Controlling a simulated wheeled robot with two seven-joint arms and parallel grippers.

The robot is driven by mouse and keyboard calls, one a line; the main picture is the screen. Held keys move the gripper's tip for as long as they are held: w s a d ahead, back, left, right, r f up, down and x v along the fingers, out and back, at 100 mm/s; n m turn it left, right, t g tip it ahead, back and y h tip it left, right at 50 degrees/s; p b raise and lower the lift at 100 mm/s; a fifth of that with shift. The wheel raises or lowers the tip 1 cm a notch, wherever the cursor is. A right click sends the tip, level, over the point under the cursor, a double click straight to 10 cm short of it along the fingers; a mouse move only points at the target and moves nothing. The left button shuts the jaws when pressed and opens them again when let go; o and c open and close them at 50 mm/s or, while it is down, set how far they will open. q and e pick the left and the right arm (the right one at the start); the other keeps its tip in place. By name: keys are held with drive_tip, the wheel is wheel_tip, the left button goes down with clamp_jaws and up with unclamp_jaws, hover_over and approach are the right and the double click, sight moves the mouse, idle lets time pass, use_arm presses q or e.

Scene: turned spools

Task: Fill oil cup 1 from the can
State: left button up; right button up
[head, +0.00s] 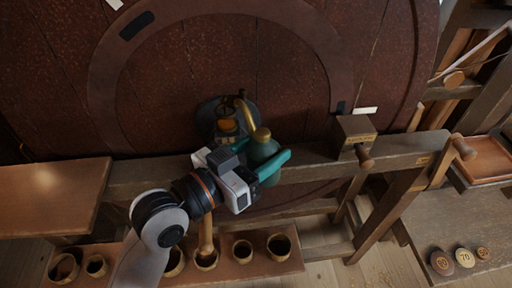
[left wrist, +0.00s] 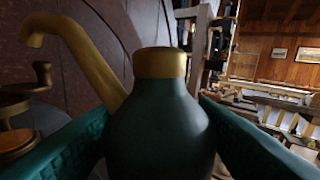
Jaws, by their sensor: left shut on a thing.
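My left gripper (head: 266,148) is shut on the green oil can (head: 263,154), with a teal finger on each side of its body. The can also fills the middle of the left wrist view (left wrist: 162,125), where it looks upright. Its brass spout (left wrist: 85,55) slants up to the left and ends in a down-turned tip. Oil cup 1 (head: 227,125) is an orange-brass cup on a dark round mount, just left of the spout. A brass cup with a crank-like handle (left wrist: 18,138) shows below the spout tip. The level inside is not visible. My right gripper is not in view.
A large dark-red wheel or drum (head: 200,60) stands behind the cup. A wooden beam (head: 320,172) crosses below, with a small wooden box (head: 353,134) on it. A lower shelf (head: 290,262) holds several wooden cups. Numbered discs (head: 464,257) lie at the lower right.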

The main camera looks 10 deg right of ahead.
sight(250, 123)
use_arm(q)
drive_tip(key=w+r+n+p, duration=0.1)
drive_tip(key=n, duration=0.1)
drive_tip(key=w+a+r+n+p, duration=0.1)
drive_tip(key=p, duration=0.1)
drive_tip(key=w+r+n+g+p, duration=0.1)
drive_tip(key=n+p, duration=0.1)
drive_tip(key=shift+w+a+n, duration=0.15)
drive_tip(key=shift+a+n, duration=0.1)
drive_tip(key=shift+n, duration=0.05)
drive_tip(key=shift+w+a+r+n+p, duration=0.1)
drive_tip(key=shift+w+n+p, duration=0.05)
drive_tip(key=shift+n+p, duration=0.25)
drive_tip(key=shift+w+a+n+p, duration=0.1)
drive_tip(key=shift+w+n+p, duration=0.05)
drive_tip(key=shift+n+p, duration=0.55)
idle(0.7)
idle(0.9)
